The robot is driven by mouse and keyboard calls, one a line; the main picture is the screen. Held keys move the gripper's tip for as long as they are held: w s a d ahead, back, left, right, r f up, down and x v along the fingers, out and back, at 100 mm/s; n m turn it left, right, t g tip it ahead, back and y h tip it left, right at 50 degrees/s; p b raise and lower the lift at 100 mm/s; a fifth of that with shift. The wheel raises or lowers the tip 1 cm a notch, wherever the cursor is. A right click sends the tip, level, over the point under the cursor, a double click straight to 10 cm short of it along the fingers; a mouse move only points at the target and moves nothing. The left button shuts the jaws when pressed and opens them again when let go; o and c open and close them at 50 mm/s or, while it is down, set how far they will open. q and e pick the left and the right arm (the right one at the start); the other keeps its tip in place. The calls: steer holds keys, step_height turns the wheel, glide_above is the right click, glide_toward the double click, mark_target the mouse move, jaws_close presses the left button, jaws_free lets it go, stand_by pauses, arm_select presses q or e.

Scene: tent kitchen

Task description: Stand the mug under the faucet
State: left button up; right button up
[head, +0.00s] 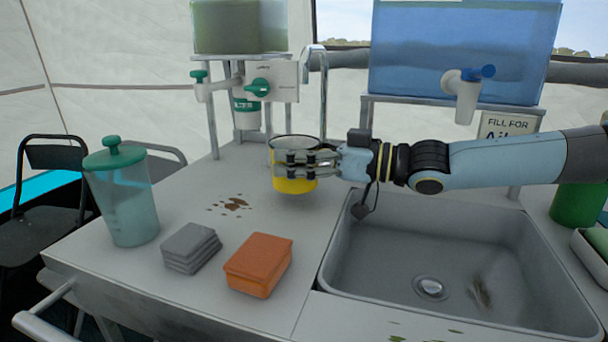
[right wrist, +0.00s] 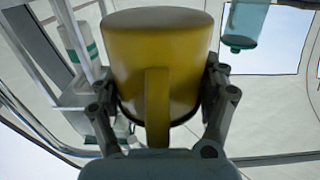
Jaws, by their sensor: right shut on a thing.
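The yellow mug (head: 294,185) is upright, at or just above the counter left of the sink; I cannot tell whether it touches. My right gripper (head: 298,160) is shut on it, with fingers around its sides. In the right wrist view the mug (right wrist: 180,50) fills the middle, its handle pointing back to my palm between the fingers (right wrist: 160,100). A thin curved metal faucet (head: 323,75) rises behind the mug, slightly to its right. A white tap with a blue handle (head: 465,92) is on the blue water tank, right of the mug. My left gripper is not in view.
The sink (head: 400,260) is right of the mug. A white tap with a green handle (head: 205,88) hangs at the back left. Brown stains (head: 234,204) mark otherwise clear counter.

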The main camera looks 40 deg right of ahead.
steer(key=shift+w+d+f+b, duration=0.25)
steer(key=shift+d+f+b, duration=0.15)
steer(key=shift+d, duration=0.1)
steer(key=shift+w+d+f+b, duration=0.25)
steer(key=shift+d+b, duration=0.1)
steer(key=shift+d, duration=0.1)
steer(key=shift+w+d+f+b, duration=0.25)
steer(key=shift+d+f+b, duration=0.2)
steer(key=shift+f+b, duration=0.1)
steer(key=shift+w+d+f+b, duration=0.2)
steer(key=shift+d+f+b, duration=0.2)
steer(key=shift+d+b, duration=0.1)
steer(key=shift+w+d, duration=0.1)
steer(key=shift+d, duration=0.05)
steer(key=shift+r, duration=0.15)
steer(key=o, duration=1.2)
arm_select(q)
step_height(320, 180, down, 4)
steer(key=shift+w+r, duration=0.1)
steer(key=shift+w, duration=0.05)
